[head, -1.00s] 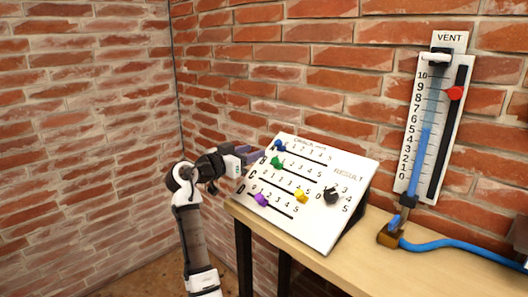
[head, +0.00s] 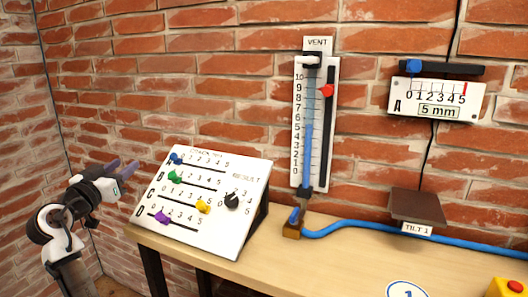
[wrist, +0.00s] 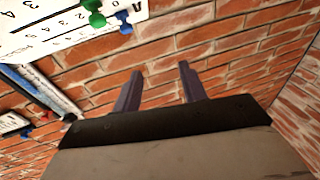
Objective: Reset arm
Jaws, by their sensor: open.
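My gripper (head: 127,168) is at the left in the head view, raised beside the upper left of the white slider panel. It is apart from the panel. In the wrist view my gripper (wrist: 160,85) shows two dark fingers spread apart with nothing between them, and brick wall beyond. My arm is bent, its elbow low at the left edge of the head view.
The slanted panel (head: 205,232) has blue, green, yellow and purple sliders and a black knob (head: 232,201). A wooden table (head: 330,262) carries it. Behind are a VENT gauge (head: 311,130), a blue hose (head: 380,226), a 5 mm gauge (head: 437,99) and a TILT 1 block (head: 417,204).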

